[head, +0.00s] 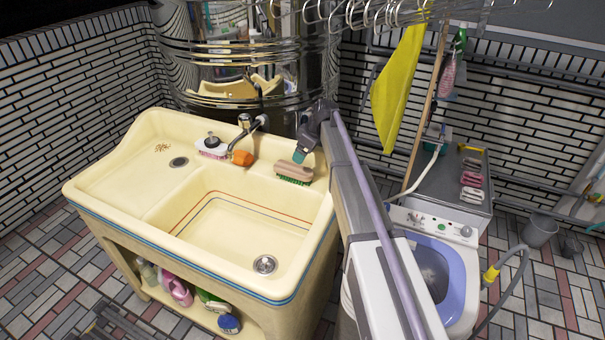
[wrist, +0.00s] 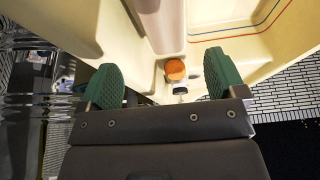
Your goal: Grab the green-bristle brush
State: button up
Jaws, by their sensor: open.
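The green-bristle brush (head: 293,169) lies on the sink's right rear ledge in the head view, its pinkish-brown back up and green bristles down. My gripper (head: 300,155) is just above and behind it, reaching in from the right. In the head view a green finger pad overlaps the brush's rear edge; I cannot tell whether they touch. In the wrist view my gripper (wrist: 164,80) has its two green pads wide apart with nothing held. I cannot clearly make out the brush in the wrist view.
An orange cup (head: 243,158), a faucet (head: 246,125) and a white-and-pink brush (head: 213,148) stand left along the cream sink's (head: 155,216) back ledge. A steel tank (head: 240,55) rises behind. A yellow cloth (head: 398,85) hangs right of my arm. The basin is empty.

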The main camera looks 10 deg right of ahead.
aim_at(295, 168)
jog(key=b+x, duration=0.5)
jog(key=shift+s+f, duration=0.1)
jog(key=shift+f, duration=0.2)
jog(key=shift+a+f+b, duration=0.1)
jog(key=shift+f+b, duration=0.2)
jog(key=shift+b, duration=0.05)
jog(key=shift+w+r, duration=0.15)
jog(key=shift+w, duration=0.05)
jog(key=b+x, duration=0.4)
jog(key=x, duration=0.1)
jog(key=shift+s+a+b, duration=0.1)
jog(key=shift+a+b, duration=0.05)
jog(key=shift+b, duration=0.15)
jog(key=c, duration=1.1)
